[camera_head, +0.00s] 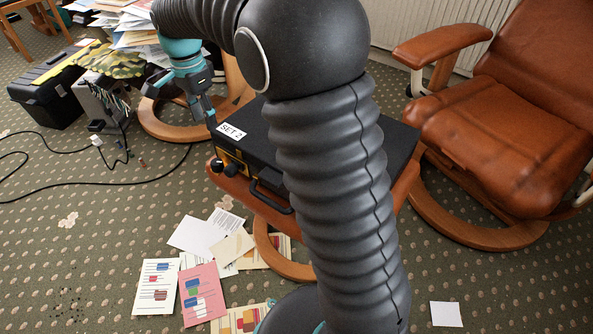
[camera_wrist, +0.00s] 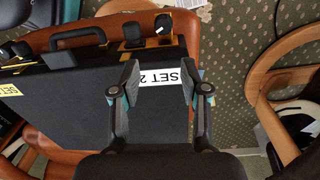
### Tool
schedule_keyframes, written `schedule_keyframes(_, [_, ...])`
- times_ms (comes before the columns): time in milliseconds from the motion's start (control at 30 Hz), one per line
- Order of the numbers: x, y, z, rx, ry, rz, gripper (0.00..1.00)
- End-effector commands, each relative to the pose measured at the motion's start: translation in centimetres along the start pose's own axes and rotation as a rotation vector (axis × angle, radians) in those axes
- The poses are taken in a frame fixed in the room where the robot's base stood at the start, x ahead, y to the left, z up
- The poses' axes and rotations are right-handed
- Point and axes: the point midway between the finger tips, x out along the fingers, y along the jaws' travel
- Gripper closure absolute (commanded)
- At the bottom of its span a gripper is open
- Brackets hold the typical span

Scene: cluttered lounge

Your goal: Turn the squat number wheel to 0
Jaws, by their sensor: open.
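A black case (camera_head: 255,125) with a "SET 2" label lies on a brown leather footstool. It also fills much of the wrist view (camera_wrist: 60,110). On its front side, by a yellow plate, are dark knobs; one (camera_head: 217,165) shows in the head view. In the wrist view one knob (camera_wrist: 163,27) has a white mark, and another (camera_wrist: 132,34) stands beside it. I cannot tell which is the squat number wheel, and no digits are readable. My gripper (camera_wrist: 158,85) is open and empty over the label end of the case, apart from the knobs.
A carry handle (camera_wrist: 80,40) sticks out from the case's front side. A brown leather armchair (camera_head: 510,125) stands at right. Papers (camera_head: 200,235) lie on the carpet in front. A black toolbox (camera_head: 48,92) and cables are at left. My arm hides part of the case.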

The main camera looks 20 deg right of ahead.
Motion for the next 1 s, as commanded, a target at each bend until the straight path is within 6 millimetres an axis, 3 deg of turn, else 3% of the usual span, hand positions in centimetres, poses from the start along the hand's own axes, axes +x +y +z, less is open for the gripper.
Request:
schedule_keyframes(500, [-2.3,7.1,-1.4,-0.218,0.039,-0.106,0.55])
schedule_keyframes(1000, [-2.9,14.0,-1.8,-0.427,0.108,-0.19,0.55])
